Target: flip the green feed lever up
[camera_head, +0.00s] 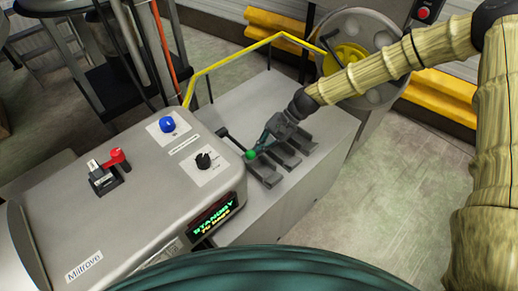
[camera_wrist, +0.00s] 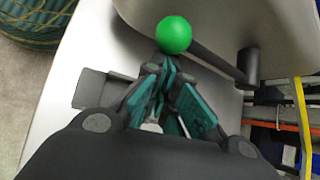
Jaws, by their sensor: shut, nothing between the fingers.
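The green feed lever is a dark rod with a green ball knob (camera_head: 251,154) at its end. It sticks out from the side of the grey machine box, and the knob sits low near the black slots. In the wrist view the green knob (camera_wrist: 174,35) is just past my fingertips, with its rod running right to a dark pivot (camera_wrist: 249,68). My gripper (camera_head: 264,143) is shut and empty, right beside the knob. In the wrist view the teal fingertips (camera_wrist: 166,68) are together just below the knob; I cannot tell whether they touch it.
The machine's top carries a red lever (camera_head: 116,156), a blue button (camera_head: 167,124) and a black dial (camera_head: 203,160). A lit display (camera_head: 212,215) reads STANDBY. A yellow rail (camera_head: 235,57) and a wheel with a yellow hub (camera_head: 347,57) stand behind. Dark slotted blocks (camera_head: 285,155) lie under my gripper.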

